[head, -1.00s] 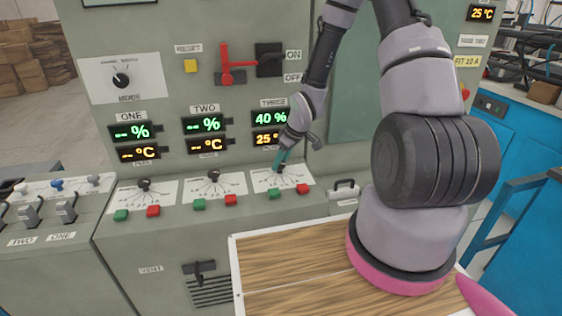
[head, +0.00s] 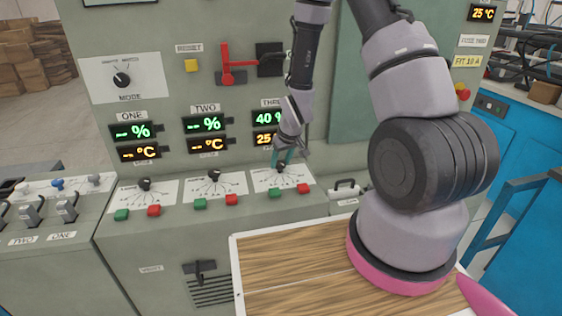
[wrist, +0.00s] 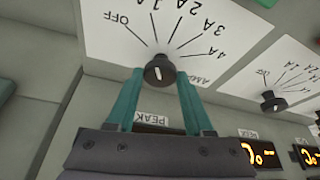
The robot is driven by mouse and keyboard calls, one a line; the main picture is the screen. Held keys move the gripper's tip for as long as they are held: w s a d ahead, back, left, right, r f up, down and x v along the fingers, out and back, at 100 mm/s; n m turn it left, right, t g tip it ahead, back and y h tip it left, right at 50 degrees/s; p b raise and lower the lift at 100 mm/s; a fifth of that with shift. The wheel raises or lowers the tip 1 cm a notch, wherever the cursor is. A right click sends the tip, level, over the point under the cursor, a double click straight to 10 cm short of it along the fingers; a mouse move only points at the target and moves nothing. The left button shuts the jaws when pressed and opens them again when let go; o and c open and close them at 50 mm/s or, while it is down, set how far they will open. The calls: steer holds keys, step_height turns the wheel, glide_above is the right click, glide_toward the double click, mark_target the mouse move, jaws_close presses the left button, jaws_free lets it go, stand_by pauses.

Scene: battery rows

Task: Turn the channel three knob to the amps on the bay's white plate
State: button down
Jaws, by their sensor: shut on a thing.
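The channel three knob (wrist: 160,72) is a dark round knob with a white pointer mark, on a white dial plate (wrist: 105,30) marked OFF and several amp values. In the wrist view the pointer stands nearly upright, towards the lines close to OFF; I cannot tell exactly which one. My gripper (wrist: 159,78) has its teal fingers on both sides of the knob, shut on it. In the head view my gripper (head: 282,160) is at the dial below the THREE displays (head: 265,118). A white plate (head: 473,41) is on the bay at far right; its text is too small to read.
The channel two knob (head: 214,175) and channel one knob (head: 145,184) are to the left. A green button (head: 275,193) and a red button (head: 303,188) sit just below my gripper. A red lever (head: 230,70) is above left. A wooden top (head: 290,270) is in front.

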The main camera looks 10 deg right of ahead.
stand_by(0.3)
steer(key=shift+c, duration=1.5)
jaws_free()
steer(key=shift+r, duration=0.1)
steer(key=v, duration=1)
steer(key=shift+s+r, duration=0.2)
steer(key=shift+r, duration=0.05)
